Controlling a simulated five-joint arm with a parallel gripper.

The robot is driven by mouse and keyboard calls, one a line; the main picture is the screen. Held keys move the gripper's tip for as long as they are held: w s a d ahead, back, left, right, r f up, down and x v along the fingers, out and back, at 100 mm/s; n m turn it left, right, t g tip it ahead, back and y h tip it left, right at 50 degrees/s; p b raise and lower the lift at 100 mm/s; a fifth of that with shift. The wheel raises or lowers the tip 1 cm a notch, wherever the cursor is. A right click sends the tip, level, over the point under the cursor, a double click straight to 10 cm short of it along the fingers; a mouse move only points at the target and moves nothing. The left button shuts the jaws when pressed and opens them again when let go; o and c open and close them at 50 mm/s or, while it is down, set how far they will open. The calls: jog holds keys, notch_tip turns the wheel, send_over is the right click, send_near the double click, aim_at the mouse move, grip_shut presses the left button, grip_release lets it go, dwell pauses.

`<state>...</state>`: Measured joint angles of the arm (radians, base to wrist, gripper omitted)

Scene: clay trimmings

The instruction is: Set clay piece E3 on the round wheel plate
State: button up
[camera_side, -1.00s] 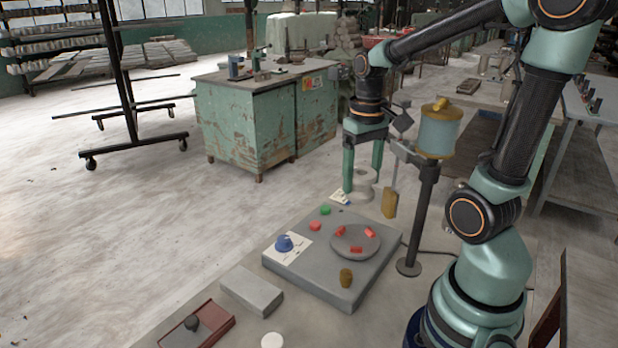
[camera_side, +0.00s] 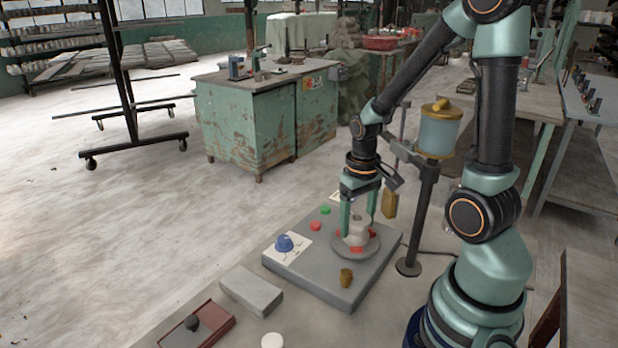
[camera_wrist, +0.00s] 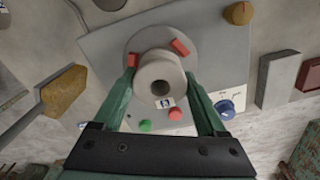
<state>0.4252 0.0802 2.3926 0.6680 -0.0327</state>
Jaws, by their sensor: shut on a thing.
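The clay piece (camera_side: 357,231) is pale grey-white and spool-shaped, with a round hole in its top in the wrist view (camera_wrist: 160,76). I cannot read an E3 mark on it. My gripper (camera_side: 358,222) is shut on it, one green finger on each side, and it looks upright. The round grey wheel plate (camera_side: 354,255) is directly under the piece. I cannot tell whether the piece touches the plate or hangs just above it. Red blocks (camera_side: 357,249) sit on the plate around the piece; two show in the wrist view (camera_wrist: 180,47).
The grey wheel base carries a blue knob (camera_side: 284,243), a green button (camera_side: 325,210), a red button (camera_side: 315,226) and a brass knob (camera_side: 346,277). A stand with a blue-grey pot (camera_side: 437,135) is close right of my gripper. A grey block (camera_side: 251,290) and red tray (camera_side: 222,325) lie front left.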

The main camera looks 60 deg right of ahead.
aim_at(357, 217)
jog(key=o, duration=1.6)
jog(key=shift+f, duration=0.1)
notch_tip(357, 217, up, 12)
jog(key=a+r+n+t, duration=0.1)
jog(key=a+t, duration=0.1)
jog(key=a, duration=0.2)
jog(key=w+a+r+n+t, duration=0.1)
jog(key=a+r+n, duration=0.1)
jog(key=a, duration=0.2)
jog(key=w+a+r+n+t, duration=0.1)
jog(key=a+r+t, duration=0.1)
jog(key=a, duration=0.2)
jog(key=shift+n+t, duration=0.3)
